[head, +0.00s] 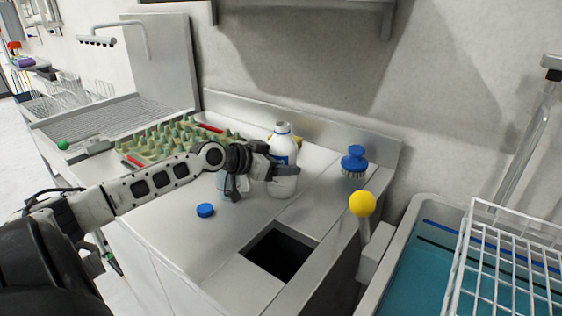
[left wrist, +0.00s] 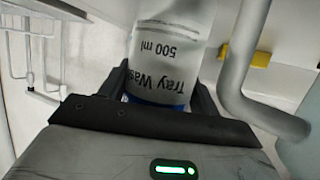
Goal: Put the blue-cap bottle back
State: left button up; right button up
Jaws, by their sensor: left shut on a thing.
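A white bottle (head: 283,152) with a blue band on its label and a thin blue ring at its neck stands upright over the back of the counter. My left gripper (head: 284,171) is shut around its lower body. In the left wrist view the held bottle (left wrist: 172,50) shows upside-down print, "Tray Wash 500 ml", and blue at its lower edge. I cannot tell whether the bottle touches the counter. A blue cap-like disc (head: 205,210) lies on the counter in front. My right gripper is not in view.
A green egg tray (head: 152,148) lies to the left. A blue-handled brush (head: 354,162) stands at the back right. A square opening (head: 281,253) is in the counter's front, near a yellow ball knob (head: 362,204). A wire rack (head: 510,250) sits over a basin at right.

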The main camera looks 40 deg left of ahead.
pick_arm(q)
jog(key=o, duration=1.4)
jog(key=shift+c, duration=0.2)
jog(key=shift+s, duration=0.1)
jog(key=v, duration=1.2)
